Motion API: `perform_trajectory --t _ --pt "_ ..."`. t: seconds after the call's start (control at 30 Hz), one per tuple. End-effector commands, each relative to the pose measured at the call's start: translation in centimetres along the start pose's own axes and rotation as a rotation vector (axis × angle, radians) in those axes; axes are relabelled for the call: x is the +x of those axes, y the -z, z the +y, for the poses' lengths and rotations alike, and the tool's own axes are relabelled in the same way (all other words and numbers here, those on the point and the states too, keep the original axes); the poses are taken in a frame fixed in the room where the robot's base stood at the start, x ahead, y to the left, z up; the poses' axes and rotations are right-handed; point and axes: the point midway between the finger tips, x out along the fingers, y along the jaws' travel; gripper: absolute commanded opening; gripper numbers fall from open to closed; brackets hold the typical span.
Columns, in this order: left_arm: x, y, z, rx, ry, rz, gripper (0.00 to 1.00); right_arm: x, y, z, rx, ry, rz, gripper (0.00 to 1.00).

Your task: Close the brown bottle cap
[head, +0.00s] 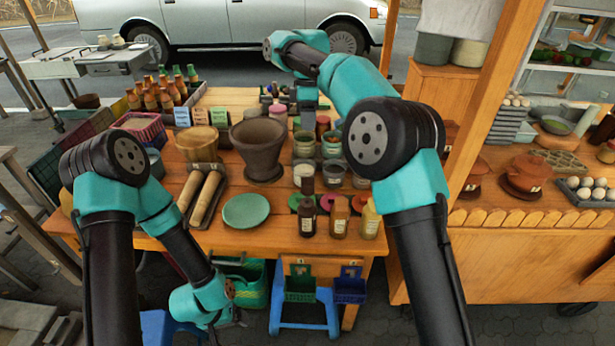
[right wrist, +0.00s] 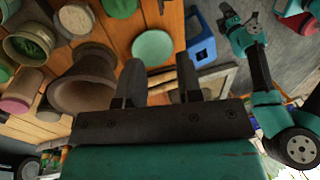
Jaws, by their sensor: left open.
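Three small bottles stand side by side at the table's front edge: a dark brown bottle (head: 308,222), a lighter brown bottle (head: 340,222) and a yellow bottle (head: 370,225). The dark one has a tall dark top (head: 307,186); I cannot tell whether its cap is closed. My left gripper (head: 236,318) is low in front of the table, below the bottles and left of them, and holds nothing I can see. My right gripper (right wrist: 160,88) is open and empty above the table's far part, with its fingers apart. The bottles are not clear in the right wrist view.
A large clay mortar (head: 258,150) stands mid-table, near my right gripper. A green plate (head: 246,211) lies left of the bottles, beside wooden rollers (head: 206,198). Jars (head: 333,145) crowd behind the bottles. A wooden post (head: 488,110) stands at right.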

Motion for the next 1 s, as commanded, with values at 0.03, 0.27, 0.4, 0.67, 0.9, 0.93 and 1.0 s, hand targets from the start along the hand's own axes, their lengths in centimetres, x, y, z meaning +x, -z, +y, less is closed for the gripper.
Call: perform_trajectory --t 0.03,0.27,0.4,0.67,0.9,0.93,1.0 --pt "0.0 0.0 0.0 0.0 0.0 0.0 0.87 0.2 0.0 0.0 0.0 0.001 0.0 0.33" --pt "0.0 0.0 0.0 0.0 0.0 0.0 0.87 2.2 0.0 0.0 0.0 0.002 0.0 0.33" --pt "0.0 0.0 0.0 0.0 0.0 0.0 0.87 4.2 -0.1 0.0 0.001 0.003 0.0 0.33" --pt "0.0 0.0 0.0 0.0 0.0 0.0 0.87 8.4 -0.1 -0.1 0.0 0.004 0.0 0.33" --pt "0.0 0.0 0.0 0.0 0.0 0.0 0.87 12.4 0.0 -0.1 0.0 0.002 0.001 0.33" --pt "0.0 0.0 0.0 0.0 0.0 0.0 0.87 13.0 0.0 -0.1 0.0 0.003 0.001 0.33" --pt "0.0 0.0 0.0 0.0 0.0 0.0 0.87 14.1 0.0 -0.1 0.0 0.002 0.001 0.33"
